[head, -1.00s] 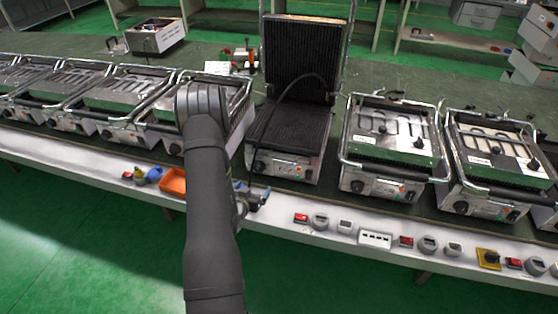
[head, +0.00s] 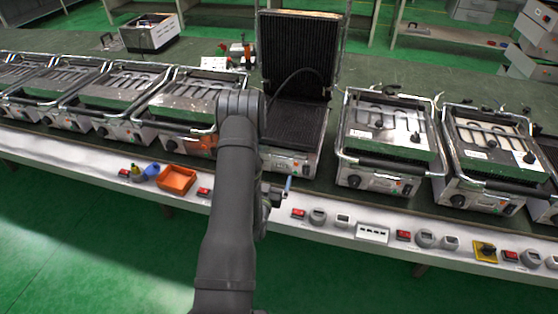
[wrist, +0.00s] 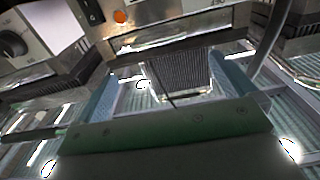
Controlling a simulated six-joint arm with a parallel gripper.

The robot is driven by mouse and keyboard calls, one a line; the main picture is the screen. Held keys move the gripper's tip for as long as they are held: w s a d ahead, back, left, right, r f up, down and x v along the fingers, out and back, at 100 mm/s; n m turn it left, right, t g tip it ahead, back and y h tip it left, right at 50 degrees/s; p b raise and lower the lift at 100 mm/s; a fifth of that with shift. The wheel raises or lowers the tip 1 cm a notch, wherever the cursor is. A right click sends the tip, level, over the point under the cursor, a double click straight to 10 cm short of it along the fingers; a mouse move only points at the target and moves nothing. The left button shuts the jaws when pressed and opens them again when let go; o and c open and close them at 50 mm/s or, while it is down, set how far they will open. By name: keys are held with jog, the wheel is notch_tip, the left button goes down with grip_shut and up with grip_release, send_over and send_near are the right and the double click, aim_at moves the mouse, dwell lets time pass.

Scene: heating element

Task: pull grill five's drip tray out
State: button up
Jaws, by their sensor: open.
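Grills stand in a row on the green bench. The raised-lid grill (head: 297,124) has dark ribbed plates, and my arm covers its front left; I cannot tell for sure that it is grill five. My gripper (head: 284,190) is in front of and below that grill, over the bench's white front ledge.
A closed grill (head: 385,140) stands to the right, with another (head: 492,155) beyond it. A closed grill (head: 190,105) is to the left. An orange bin (head: 177,180) and several switches lie along the white ledge (head: 330,236). The floor in front is clear.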

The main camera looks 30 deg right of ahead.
jog(key=x, duration=1)
jog(key=shift+c, duration=0.2)
